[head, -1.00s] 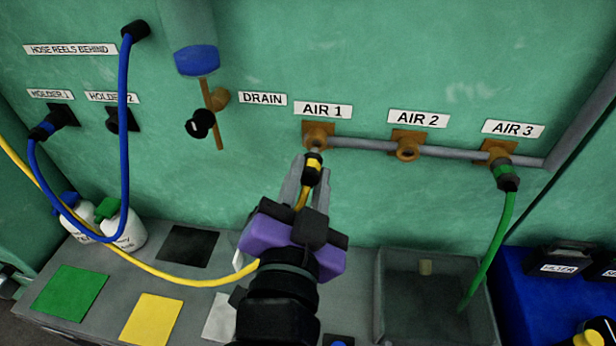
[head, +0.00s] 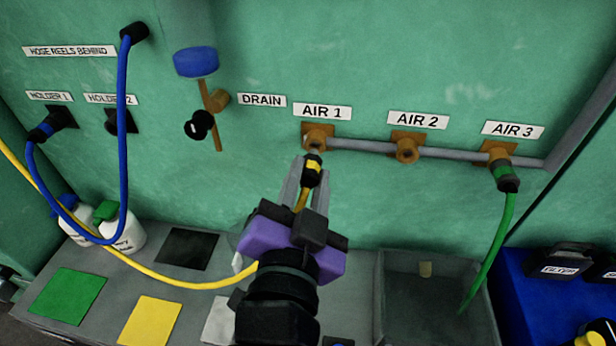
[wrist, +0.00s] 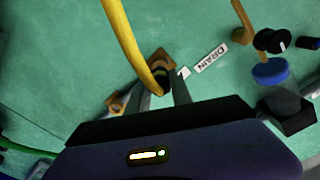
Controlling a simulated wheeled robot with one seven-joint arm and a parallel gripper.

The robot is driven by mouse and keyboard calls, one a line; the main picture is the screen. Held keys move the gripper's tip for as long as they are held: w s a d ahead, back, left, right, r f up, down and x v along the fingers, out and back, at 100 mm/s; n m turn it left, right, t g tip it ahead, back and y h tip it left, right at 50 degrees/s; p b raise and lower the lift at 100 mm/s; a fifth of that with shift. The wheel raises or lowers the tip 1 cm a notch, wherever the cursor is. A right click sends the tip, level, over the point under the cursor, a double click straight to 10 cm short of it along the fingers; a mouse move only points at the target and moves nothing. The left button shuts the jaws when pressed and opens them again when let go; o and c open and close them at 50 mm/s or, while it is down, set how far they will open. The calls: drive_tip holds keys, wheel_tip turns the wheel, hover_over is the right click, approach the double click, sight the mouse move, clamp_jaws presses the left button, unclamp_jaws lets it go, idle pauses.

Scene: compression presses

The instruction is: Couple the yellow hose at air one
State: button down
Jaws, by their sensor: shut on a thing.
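My gripper (head: 303,185) is shut on the black-and-yellow end of the yellow hose (head: 185,285). The hose end (head: 312,170) points up at the brass air one outlet (head: 318,135), under the AIR 1 label (head: 322,111). Its tip is at or just below the outlet; I cannot tell whether they touch. In the wrist view the yellow hose (wrist: 125,45) curves down between the fingers (wrist: 162,100), and the fingers and hose hide most of the outlet (wrist: 162,60).
The air two outlet (head: 407,149) is open. A green hose (head: 494,240) hangs from air three (head: 499,152). A blue hose (head: 123,130) ends in holder one (head: 50,123). The drain valve (head: 200,125) is left of air one. A grey bin (head: 378,300) stands below.

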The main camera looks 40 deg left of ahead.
sight(309, 178)
drive_tip(key=shift+b+x, duration=0.3)
drive_tip(key=shift+x, duration=1.35)
idle(0.6)
drive_tip(key=c, duration=1.1)
unclamp_jaws()
drive_tip(key=shift+o, duration=0.2)
drive_tip(key=b+v, duration=0.1)
drive_tip(key=v, duration=0.6)
drive_tip(key=shift+s+d, duration=0.15)
drive_tip(key=shift+s, duration=0.2)
